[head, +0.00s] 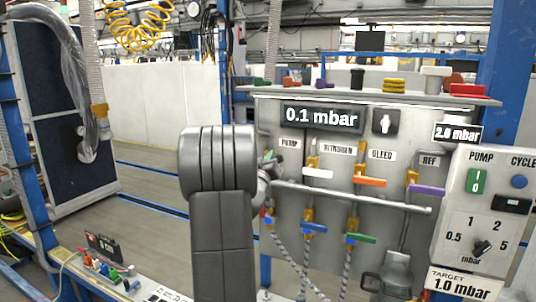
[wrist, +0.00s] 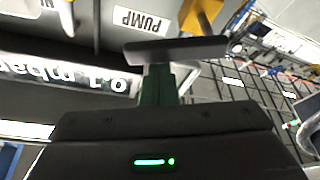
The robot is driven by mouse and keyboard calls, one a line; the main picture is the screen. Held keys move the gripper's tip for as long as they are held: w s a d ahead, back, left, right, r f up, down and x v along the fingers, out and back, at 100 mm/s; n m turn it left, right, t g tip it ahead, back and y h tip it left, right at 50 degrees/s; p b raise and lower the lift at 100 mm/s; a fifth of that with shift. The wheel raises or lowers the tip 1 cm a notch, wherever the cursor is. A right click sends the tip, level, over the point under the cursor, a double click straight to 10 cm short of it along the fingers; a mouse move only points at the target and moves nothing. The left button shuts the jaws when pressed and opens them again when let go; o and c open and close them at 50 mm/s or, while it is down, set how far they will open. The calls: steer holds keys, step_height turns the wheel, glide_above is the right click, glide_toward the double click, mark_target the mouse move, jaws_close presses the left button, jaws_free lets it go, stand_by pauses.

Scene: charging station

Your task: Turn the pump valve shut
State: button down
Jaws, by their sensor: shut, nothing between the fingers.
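In the wrist view, which is upside down, the pump valve is a yellow body (wrist: 203,14) beside the PUMP label (wrist: 140,21). A dark grey bar, seemingly its handle (wrist: 180,50), lies crosswise in front of it. My gripper (wrist: 157,72) is shut and empty, with its dark green fingers pointing at the bar. I cannot tell whether the fingertips touch it. In the head view, my arm hides most of the pump valve and my gripper, left of the PUMP label (head: 290,143).
The neighbouring valves have white (head: 318,173), orange (head: 370,182) and purple (head: 427,190) handles. A grey rail (head: 350,197) runs across the panel below them. The display (head: 322,117) reads 0.1 mbar. A control box (head: 484,205) stands at right. Floor at left is open.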

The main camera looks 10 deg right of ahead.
steer(key=m+h+b, duration=0.1)
steer(key=m+b, duration=0.1)
steer(key=f+m+g+h+b, duration=0.1)
steer(key=m+b, duration=0.1)
steer(key=d+f+m+h+b, duration=0.1)
steer(key=m+b, duration=0.1)
steer(key=m, duration=0.1)
steer(key=shift+s+g+b, duration=0.3)
steer(key=shift+s, duration=0.05)
